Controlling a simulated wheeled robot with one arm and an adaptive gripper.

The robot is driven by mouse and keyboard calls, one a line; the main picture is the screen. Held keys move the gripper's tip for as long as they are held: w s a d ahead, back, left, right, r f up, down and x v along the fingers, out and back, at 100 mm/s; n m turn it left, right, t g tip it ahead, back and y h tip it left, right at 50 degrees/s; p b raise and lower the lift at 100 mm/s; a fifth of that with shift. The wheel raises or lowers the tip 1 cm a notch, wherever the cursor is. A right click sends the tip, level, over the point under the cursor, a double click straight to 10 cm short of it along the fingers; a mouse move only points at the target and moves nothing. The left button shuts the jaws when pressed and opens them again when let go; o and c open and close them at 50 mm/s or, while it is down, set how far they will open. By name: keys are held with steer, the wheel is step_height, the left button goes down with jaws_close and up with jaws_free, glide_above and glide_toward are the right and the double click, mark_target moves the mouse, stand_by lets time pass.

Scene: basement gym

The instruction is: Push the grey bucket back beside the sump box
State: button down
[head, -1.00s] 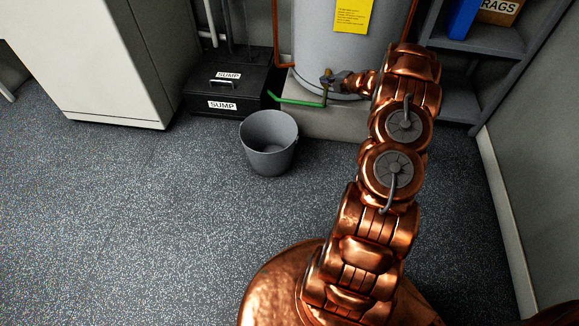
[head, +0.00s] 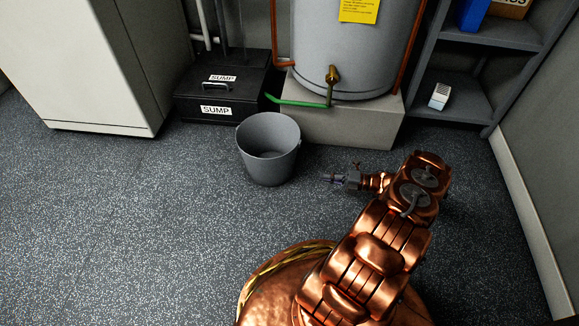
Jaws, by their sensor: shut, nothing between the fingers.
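The grey bucket (head: 268,165) stands upright and looks empty on the speckled floor, in front of the sump box and the tank's plinth. The black sump box (head: 222,96), with two white SUMP labels and a handle, sits against the back wall, behind and left of the bucket. My gripper (head: 328,180) is shut and empty, to the right of the bucket and pointing left at it. A gap shows between the fingertips and the bucket's side.
A grey tank (head: 358,60) with a brass valve and a green pipe (head: 300,103) stands on a concrete plinth (head: 345,128) behind the bucket. A white cabinet (head: 90,75) is at left. A shelf unit (head: 470,92) is at right. Floor left of the bucket is clear.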

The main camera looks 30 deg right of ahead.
mark_target(283, 165)
steer(key=b+x, duration=0.2)
steer(key=x, duration=0.2)
steer(key=w+d+b+x, duration=0.1)
steer(key=x, duration=0.3)
steer(key=b+x, duration=0.2)
steer(key=x, duration=0.2)
steer(key=shift+w+f+b, duration=0.25)
steer(key=shift+w+b, duration=0.05)
steer(key=shift+w, duration=0.05)
steer(key=shift+w+r, duration=0.2)
steer(key=shift+w, duration=0.25)
